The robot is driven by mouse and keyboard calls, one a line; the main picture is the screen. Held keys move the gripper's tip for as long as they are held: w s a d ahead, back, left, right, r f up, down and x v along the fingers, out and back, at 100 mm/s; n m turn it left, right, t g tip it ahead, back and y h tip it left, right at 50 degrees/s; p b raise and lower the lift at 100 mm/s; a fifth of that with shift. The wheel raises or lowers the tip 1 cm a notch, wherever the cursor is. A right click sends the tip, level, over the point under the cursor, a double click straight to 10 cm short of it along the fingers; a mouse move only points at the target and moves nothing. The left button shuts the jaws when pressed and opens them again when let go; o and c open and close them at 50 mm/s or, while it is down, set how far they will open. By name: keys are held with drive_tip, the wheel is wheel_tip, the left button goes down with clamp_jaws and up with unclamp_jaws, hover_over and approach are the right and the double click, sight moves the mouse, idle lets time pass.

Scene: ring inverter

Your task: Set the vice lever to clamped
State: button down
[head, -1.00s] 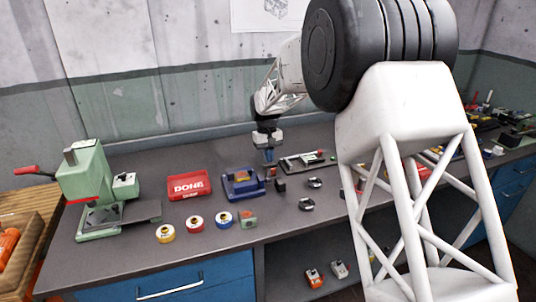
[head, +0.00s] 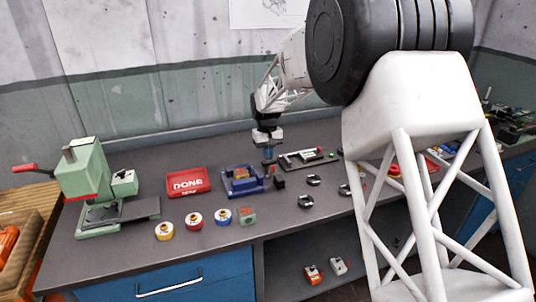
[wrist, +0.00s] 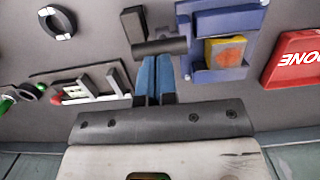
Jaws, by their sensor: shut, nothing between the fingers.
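The blue vice (head: 241,181) stands on the bench and holds a yellow block with an orange spot; in the wrist view it is at the upper right (wrist: 222,75). A dark lever with a round crossbar (wrist: 160,47) lies beside the vice, and a black end (head: 279,182) shows right of the vice in the head view. My gripper (head: 268,172) points down by the vice's right side. Its blue fingers (wrist: 155,70) are shut with nothing between them, and their tips overlap the crossbar in the wrist view. I cannot tell whether they touch it.
A red DONE tray (head: 188,182) is left of the vice. A green press (head: 84,185) stands farther left. Coloured rings (head: 193,220) and a green block (head: 247,216) lie in front. Dark clamp rings (head: 306,201) and a flat fixture (head: 305,158) are to the right.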

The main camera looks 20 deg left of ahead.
drive_tip(key=shift+s+d, duration=0.15)
drive_tip(key=shift+d, duration=0.05)
drive_tip(key=shift+s+d+f+t+y, duration=0.15)
drive_tip(key=shift+s+d+t+y, duration=0.5)
drive_tip(key=shift+t+y, duration=0.25)
drive_tip(key=shift+s+d+f+t+y, duration=0.5)
drive_tip(key=shift+s+d+f, duration=0.65)
drive_tip(key=shift+f, duration=0.2)
drive_tip(key=shift+s+d+f+t+y, duration=0.5)
drive_tip(key=shift+s+d+f, duration=0.55)
drive_tip(key=shift+f, duration=0.25)
drive_tip(key=shift+r, duration=0.2)
